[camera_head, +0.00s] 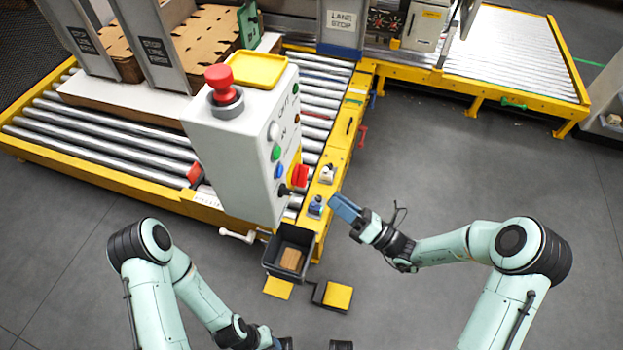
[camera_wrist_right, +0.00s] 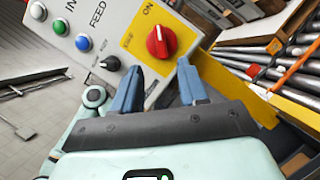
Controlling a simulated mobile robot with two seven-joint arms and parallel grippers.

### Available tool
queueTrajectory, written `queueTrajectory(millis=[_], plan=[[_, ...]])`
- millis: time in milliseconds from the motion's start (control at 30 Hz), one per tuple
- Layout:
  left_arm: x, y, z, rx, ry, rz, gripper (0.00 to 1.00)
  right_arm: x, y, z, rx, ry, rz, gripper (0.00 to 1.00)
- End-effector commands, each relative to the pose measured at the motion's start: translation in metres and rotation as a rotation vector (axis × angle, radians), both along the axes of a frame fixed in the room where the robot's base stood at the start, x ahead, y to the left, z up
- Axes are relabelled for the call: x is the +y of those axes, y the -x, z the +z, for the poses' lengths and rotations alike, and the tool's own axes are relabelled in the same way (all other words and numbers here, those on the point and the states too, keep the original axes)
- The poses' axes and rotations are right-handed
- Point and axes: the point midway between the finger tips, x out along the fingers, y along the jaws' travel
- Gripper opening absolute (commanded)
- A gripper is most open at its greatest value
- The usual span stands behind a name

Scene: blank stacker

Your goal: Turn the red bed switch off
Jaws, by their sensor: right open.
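The red bed switch (camera_head: 299,175) is a rotary knob on a yellow plate, on the right face of a pale control box (camera_head: 235,150). In the right wrist view the red knob (camera_wrist_right: 161,42) has a white mark, which points toward the printed word ON. My right gripper (camera_head: 345,208) is right of and below the switch in the head view. In the wrist view its blue fingers (camera_wrist_right: 160,84) are apart and empty, with the knob beyond the gap between them. My left arm's wrist is at the bottom edge; its fingers are not clearly visible.
A red mushroom button (camera_head: 221,85) and a yellow tray (camera_head: 257,69) are on top of the box. A black selector (camera_wrist_right: 110,63) and coloured buttons sit beside the switch. Roller conveyors (camera_head: 110,133) lie behind. A dark bin (camera_head: 271,267) stands below. The floor at right is clear.

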Motion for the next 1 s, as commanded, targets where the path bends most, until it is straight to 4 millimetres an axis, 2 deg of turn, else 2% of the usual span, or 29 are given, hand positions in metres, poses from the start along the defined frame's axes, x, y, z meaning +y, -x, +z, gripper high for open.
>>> queueTrajectory(millis=[33, 200, 400, 600, 833, 867, 900, 967, 1000], plan=[[0.0, -0.001, 0.002, -0.001, 0.0, 0.0, 0.43, 0.011, -0.006, 0.005, -0.004, -0.003, 0.005, 0.43], [0.0, -0.002, 0.005, -0.002, 0.0, 0.0, 0.43, 0.039, -0.025, 0.014, -0.002, 0.001, 0.004, 0.43], [0.0, -0.003, 0.008, -0.005, 0.0, -0.001, 0.43, 0.062, -0.041, 0.021, -0.002, 0.0, 0.003, 0.43], [0.0, -0.004, 0.008, -0.005, 0.0, -0.001, 0.43, 0.07, -0.047, 0.024, -0.001, 0.001, 0.002, 0.43], [0.0, -0.004, 0.008, -0.005, 0.0, -0.001, 0.43, 0.07, -0.047, 0.024, 0.0, 0.002, 0.001, 0.43], [0.0, -0.004, 0.008, -0.005, 0.0, -0.001, 0.43, 0.07, -0.047, 0.024, 0.0, 0.002, 0.001, 0.39], [0.0, -0.004, 0.008, -0.005, 0.0, -0.001, 0.43, 0.07, -0.047, 0.024, 0.0, 0.002, 0.001, 0.26], [0.0, -0.004, 0.008, -0.005, 0.0, -0.001, 0.43, 0.07, -0.047, 0.024, 0.0, 0.002, 0.001, 0.07], [0.0, -0.004, 0.008, -0.005, 0.0, -0.001, 0.43, 0.07, -0.047, 0.024, 0.0, 0.002, 0.001, 0.0]])
